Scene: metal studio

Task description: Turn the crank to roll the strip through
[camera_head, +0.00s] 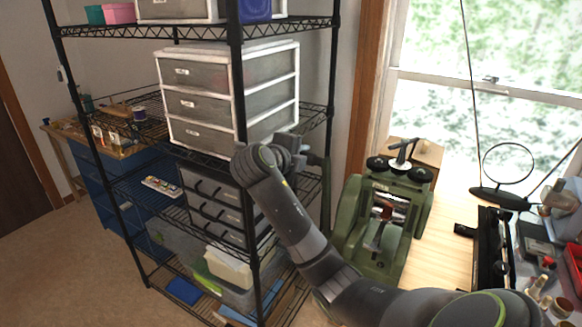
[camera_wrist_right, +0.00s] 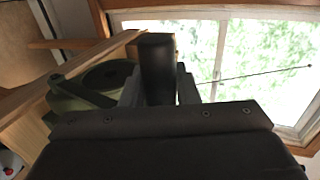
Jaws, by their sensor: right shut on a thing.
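The green rolling mill (camera_head: 358,225) stands on the wooden bench, with black knobs and a T-handle on top. Shiny metal shows between its frames (camera_head: 392,207); I cannot tell strip from rollers there. My right gripper (camera_head: 298,152) is raised to the left of the mill, in front of the shelf rack. In the right wrist view its jaws (camera_wrist_right: 158,88) are shut on the black crank grip (camera_wrist_right: 157,60). A dark crank arm (camera_head: 326,195) shows upright below the gripper, partly hidden. Green mill parts (camera_wrist_right: 85,90) show at the left of the wrist view. My left gripper is out of view.
A black wire shelf rack (camera_head: 237,85) with drawer units (camera_head: 195,105) stands close behind my right gripper. A window (camera_head: 490,80) is behind the bench (camera_head: 447,255). A black ring stand (camera_head: 505,195) and tools crowd the right.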

